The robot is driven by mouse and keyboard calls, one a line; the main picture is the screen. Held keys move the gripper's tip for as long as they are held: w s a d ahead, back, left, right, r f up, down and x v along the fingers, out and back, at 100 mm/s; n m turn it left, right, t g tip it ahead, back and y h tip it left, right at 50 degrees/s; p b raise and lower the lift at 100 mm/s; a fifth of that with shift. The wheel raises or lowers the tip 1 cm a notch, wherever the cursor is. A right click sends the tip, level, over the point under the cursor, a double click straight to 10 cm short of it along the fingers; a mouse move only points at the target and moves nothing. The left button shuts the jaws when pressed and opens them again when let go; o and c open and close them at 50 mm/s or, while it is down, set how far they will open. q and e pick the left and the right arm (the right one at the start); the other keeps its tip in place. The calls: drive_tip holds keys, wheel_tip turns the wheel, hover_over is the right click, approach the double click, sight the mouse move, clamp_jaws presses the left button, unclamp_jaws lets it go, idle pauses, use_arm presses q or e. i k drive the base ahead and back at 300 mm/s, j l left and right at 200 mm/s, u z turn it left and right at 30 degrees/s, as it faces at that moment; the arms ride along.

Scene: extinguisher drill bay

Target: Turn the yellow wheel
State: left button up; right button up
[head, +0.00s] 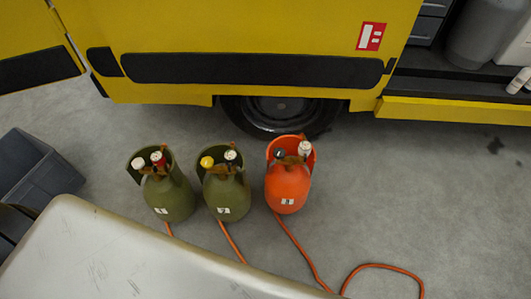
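The yellow wheel (206,162) is a small round knob on top of the middle green gas cylinder (228,197), inside its raised collar. A white-topped knob (231,156) sits beside it on the same cylinder. The cylinder stands upright on the floor, has a white label and an orange hose (232,242) at its base. Neither of my grippers shows in the head view, and nothing touches the yellow wheel.
A left green cylinder (170,200) with a red knob (158,158) and an orange cylinder (287,188) flank it closely. A yellow truck (180,30) stands behind. A grey bin (40,165) is at left. Open floor (450,210) lies right, with hose (385,265) across it.

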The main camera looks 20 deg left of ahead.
sight(207, 162)
drive_tip(key=u, duration=0.95)
drive_tip(key=i+j+u, duration=0.1)
drive_tip(key=u, duration=0.25)
drive_tip(key=i+u, duration=0.35)
